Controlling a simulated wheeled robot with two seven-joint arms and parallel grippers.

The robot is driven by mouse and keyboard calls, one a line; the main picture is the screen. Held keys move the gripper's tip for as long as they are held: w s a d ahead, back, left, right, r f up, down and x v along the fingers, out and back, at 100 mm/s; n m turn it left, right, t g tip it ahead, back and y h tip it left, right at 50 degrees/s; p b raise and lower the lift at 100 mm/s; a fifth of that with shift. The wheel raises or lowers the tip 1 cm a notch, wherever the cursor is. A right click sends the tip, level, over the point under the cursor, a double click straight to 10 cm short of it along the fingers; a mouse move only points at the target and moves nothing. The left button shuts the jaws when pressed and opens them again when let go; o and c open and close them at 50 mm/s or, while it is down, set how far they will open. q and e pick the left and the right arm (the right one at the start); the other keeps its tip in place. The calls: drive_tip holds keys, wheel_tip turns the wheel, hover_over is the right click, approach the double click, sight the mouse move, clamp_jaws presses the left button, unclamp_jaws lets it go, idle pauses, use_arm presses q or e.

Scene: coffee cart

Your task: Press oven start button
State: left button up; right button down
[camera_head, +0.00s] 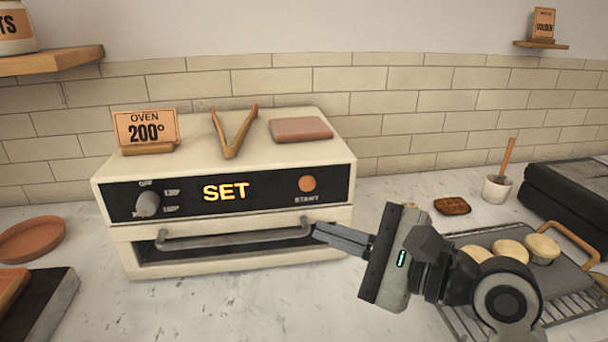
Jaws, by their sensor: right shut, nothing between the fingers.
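The cream oven (235,213) stands on the counter against the tiled wall. Its black front panel has a knob (148,204) at the left, a lit display (226,192) reading "SET", and a round orange start button (307,184) at the right above the word "START". The oven's handle bar (233,238) runs below the panel. My right gripper (318,232) is shut and empty. Its fingertips point left, close to the right end of the handle and below the start button, apart from the button. I cannot tell whether they touch the handle. My left gripper is not in view.
A sign (146,128) reading "OVEN 200°", wooden tongs (234,132) and a pinkish-brown block (300,129) are on the oven top. A tray (566,277) with several buns sits on a wire rack at right. A terracotta plate (30,240) lies at left.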

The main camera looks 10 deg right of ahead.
sight(308, 184)
drive_tip(key=w+b, duration=0.1)
drive_tip(key=w, duration=0.7)
drive_tip(key=shift+w, duration=0.35)
idle(1.9)
drive_tip(key=shift+w+p, duration=0.4)
drive_tip(key=shift+p, duration=0.05)
